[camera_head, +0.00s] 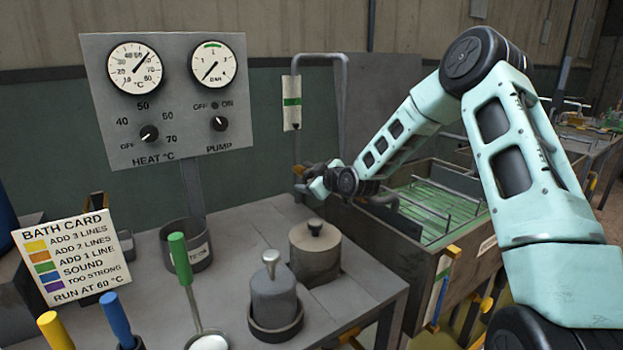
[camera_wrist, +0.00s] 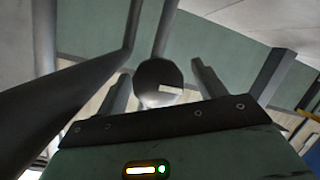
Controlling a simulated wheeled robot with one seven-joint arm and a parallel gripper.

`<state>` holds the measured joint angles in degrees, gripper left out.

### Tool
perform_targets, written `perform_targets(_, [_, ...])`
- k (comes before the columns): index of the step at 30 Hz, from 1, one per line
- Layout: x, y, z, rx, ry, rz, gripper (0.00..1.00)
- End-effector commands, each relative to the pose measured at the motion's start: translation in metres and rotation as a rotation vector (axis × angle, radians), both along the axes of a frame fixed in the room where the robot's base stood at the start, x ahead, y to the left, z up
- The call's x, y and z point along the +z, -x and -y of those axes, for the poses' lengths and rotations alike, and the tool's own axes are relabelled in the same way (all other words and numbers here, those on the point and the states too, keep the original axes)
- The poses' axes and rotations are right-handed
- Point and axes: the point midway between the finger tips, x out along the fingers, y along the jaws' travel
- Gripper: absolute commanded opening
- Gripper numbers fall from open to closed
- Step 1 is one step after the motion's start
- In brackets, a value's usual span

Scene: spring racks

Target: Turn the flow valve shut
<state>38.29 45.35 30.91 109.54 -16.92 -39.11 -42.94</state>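A dark round knob with a pale mark, which looks like the flow valve (camera_wrist: 150,72), faces the camera in the wrist view. My gripper (camera_wrist: 161,68) has its two fingers apart, one on each side of the knob, with gaps showing; I cannot tell how deep the knob sits between them. In the head view my gripper (camera_head: 305,180) is at the foot of the thin pipe below the flow tube (camera_head: 291,103), a white tube with a green band. There the valve is mostly hidden by my gripper.
A grey pipe (camera_head: 346,110) bends down close to my gripper. The green-lined bath (camera_head: 425,215) lies to the right under my arm. A lidded pot (camera_head: 315,255) and a grey weight-like vessel (camera_head: 273,296) stand on the bench. A gauge panel (camera_head: 180,110) stands left.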

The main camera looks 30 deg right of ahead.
Motion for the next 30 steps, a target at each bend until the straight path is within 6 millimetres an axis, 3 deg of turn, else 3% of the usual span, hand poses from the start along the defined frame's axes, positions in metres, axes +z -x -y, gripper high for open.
perform_targets(5, [0.001, 0.001, 0.001, -0.001, 0.001, 0.002, 0.70])
perform_targets(10, [0.007, 0.020, 0.002, -0.001, 0.004, 0.003, 0.70])
perform_targets(24, [0.037, 0.123, 0.009, -0.003, 0.005, 0.001, 0.70])
perform_targets(30, [0.046, 0.154, 0.009, 0.000, 0.003, 0.000, 0.70])
